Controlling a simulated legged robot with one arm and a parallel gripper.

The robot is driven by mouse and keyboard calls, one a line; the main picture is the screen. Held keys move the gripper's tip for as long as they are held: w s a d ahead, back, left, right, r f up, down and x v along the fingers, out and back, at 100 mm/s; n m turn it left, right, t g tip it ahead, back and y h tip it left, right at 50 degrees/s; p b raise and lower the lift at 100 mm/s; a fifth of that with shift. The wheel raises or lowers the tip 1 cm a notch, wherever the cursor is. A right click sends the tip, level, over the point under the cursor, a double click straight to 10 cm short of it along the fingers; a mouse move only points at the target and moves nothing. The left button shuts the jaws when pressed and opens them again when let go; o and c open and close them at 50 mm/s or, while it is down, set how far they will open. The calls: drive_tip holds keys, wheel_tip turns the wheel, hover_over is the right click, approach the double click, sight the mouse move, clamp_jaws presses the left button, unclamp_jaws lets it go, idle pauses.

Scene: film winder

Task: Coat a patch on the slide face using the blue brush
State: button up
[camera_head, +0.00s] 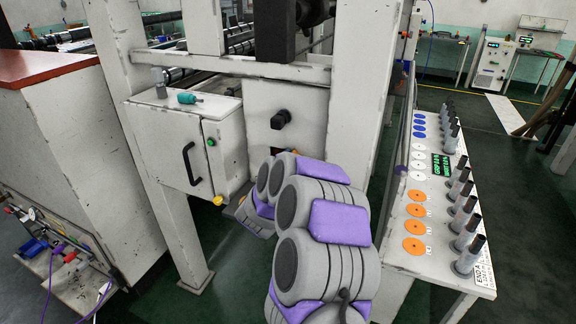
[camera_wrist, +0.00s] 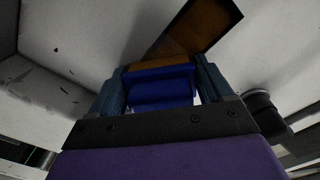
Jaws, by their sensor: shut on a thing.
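In the wrist view my gripper (camera_wrist: 160,88) is shut on the blue brush (camera_wrist: 162,90), whose blue body sits between the two fingers. A brown strip, perhaps its bristles, shows just beyond the blue part. Past it a brown, dark-edged plate (camera_wrist: 205,28), apparently the slide face, slants up to the right on a white surface. The brush tip overlaps the plate's lower end; I cannot tell whether they touch. In the head view my arm reaches to the white panel (camera_head: 300,105) below the beam, and hides the brush and most of the plate.
A black knob (camera_head: 280,119) sticks out of the white panel; it also shows close to the right of my gripper in the wrist view (camera_wrist: 262,107). A white cabinet (camera_head: 172,150) stands left. A bench (camera_head: 440,235) with colored discs and grey cylinders stands right.

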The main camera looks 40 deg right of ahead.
sight(270, 153)
drive_tip(key=shift+w+a+r+p, duration=0.1)
drive_tip(key=shift+w+a+p, duration=0.5)
drive_tip(key=shift+w, duration=0.65)
drive_tip(key=shift+w+a+r+p, duration=0.1)
drive_tip(key=shift+w+a+p, duration=0.35)
drive_tip(key=shift+w+p, duration=0.65)
drive_tip(key=shift+w+a+p, duration=0.45)
drive_tip(key=shift+w+a, duration=0.05)
drive_tip(key=shift+w, duration=0.95)
drive_tip(key=shift+w+a+f+p, duration=0.15)
drive_tip(key=shift+w+a+p, duration=0.15)
drive_tip(key=shift+w, duration=0.4)
drive_tip(key=shift+v, duration=2.95)
drive_tip(key=shift+s, duration=0.1)
